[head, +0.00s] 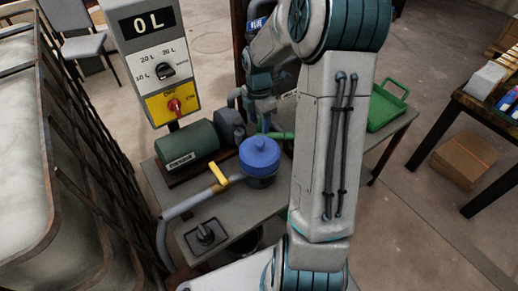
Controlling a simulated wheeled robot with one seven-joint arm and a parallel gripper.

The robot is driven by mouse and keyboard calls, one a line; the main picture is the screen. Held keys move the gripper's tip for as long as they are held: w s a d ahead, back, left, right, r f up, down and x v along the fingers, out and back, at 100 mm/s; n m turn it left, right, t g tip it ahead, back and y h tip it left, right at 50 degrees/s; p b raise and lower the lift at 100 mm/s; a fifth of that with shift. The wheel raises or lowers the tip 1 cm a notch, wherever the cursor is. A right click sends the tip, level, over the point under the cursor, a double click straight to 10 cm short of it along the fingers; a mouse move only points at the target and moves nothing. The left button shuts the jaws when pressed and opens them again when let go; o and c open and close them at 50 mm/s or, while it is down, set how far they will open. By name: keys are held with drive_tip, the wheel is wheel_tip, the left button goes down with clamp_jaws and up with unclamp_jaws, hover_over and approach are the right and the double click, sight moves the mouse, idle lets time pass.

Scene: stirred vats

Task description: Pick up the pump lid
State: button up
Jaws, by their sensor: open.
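The blue pump lid (260,153) is round with a small raised knob. It sits on top of a dark round pump body (261,181) on the grey table (232,222). My gripper (264,122) is just behind and above the lid in the picture, pointing down. It is open and holds nothing that I can see. Its fingertips are small and partly hard to make out, and I cannot tell whether they touch the lid.
A green motor (190,146) and a yellow-handled valve (219,173) on a pipe stand left of the lid. A control post (154,60) rises behind. A green tray (387,107) lies right of my arm. A caged tank (28,150) is at far left.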

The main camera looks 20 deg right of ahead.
hover_over(259, 143)
drive_tip(key=f, duration=0.4)
drive_tip(key=shift+w+f, duration=0.2)
drive_tip(key=shift+f, duration=0.15)
drive_tip(key=shift+s+d+f+p, duration=0.15)
drive_tip(key=shift+f+p, duration=0.75)
drive_tip(key=shift+f, duration=1.75)
drive_tip(key=c, duration=1.1)
drive_tip(key=shift+r, duration=0.2)
